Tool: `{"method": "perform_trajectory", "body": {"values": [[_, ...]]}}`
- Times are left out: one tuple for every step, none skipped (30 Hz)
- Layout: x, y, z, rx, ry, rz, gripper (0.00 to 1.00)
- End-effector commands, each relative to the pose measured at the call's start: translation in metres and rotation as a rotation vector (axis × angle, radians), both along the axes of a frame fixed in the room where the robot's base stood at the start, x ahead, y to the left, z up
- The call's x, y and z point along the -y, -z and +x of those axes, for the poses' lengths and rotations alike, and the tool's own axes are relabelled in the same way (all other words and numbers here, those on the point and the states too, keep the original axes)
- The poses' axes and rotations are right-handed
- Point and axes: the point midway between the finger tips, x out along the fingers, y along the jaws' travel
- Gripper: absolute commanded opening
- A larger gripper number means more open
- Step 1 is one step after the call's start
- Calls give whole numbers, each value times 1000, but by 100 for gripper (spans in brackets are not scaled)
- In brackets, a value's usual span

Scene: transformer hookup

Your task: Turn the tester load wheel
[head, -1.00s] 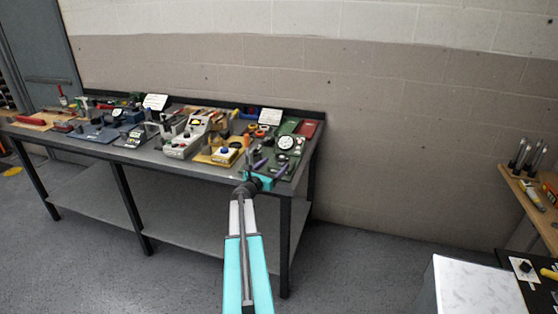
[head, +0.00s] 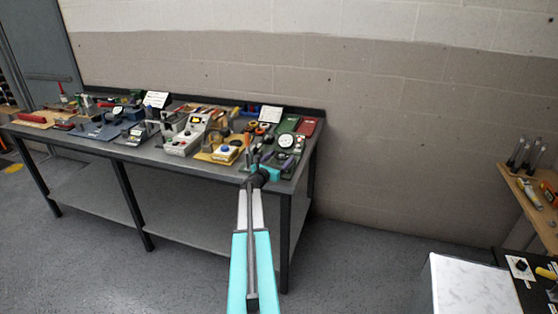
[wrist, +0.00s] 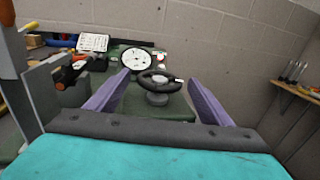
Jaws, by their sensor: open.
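The tester load wheel (wrist: 158,78) is a dark, spoked handwheel on a grey hub. In the wrist view it stands above a green base (wrist: 135,105), in front of a round white dial (wrist: 137,60). My gripper (wrist: 150,95) is open, with one purple finger on each side of the wheel as seen from the wrist. I cannot tell whether either finger touches it. In the head view my gripper (head: 262,163) is at the right end of the bench, by the green tester with its dial (head: 286,141). The wheel is hard to make out there.
The long grey bench (head: 215,176) holds several devices to the left, including a yellow-based unit (head: 222,153) and a grey box (head: 186,137). In the wrist view a grey upright plate (wrist: 45,92) and a dark clamp-like part (wrist: 70,73) stand close left of my gripper.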

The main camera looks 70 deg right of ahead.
Motion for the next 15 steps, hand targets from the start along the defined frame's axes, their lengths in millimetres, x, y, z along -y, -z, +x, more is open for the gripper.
{"method": "perform_trajectory", "body": {"values": [[0, 0, 0, 0, 0, 0, 73], [0, 0, 0, 0, 0, 0, 68], [0, 0, 0, 0, 0, 0, 61], [0, 0, 0, 0, 0, 0, 56], [0, 0, 0, 0, 0, 0, 51], [0, 0, 0, 0, 0, 0, 44], [0, 0, 0, 0, 0, 0, 39], [0, 0, 0, 0, 1, 0, 34], [-27, -2, -1, 0, -4, 1, 33], [-14, 0, 0, 0, -1, 0, 33], [-9, 0, 0, 0, 0, 0, 33], [-5, 1, -1, 0, 1, 0, 33], [-3, 1, -1, 0, 1, 1, 33], [-2, 1, -2, 1, 1, 0, 33], [0, 0, -2, 1, 0, 0, 33]]}}
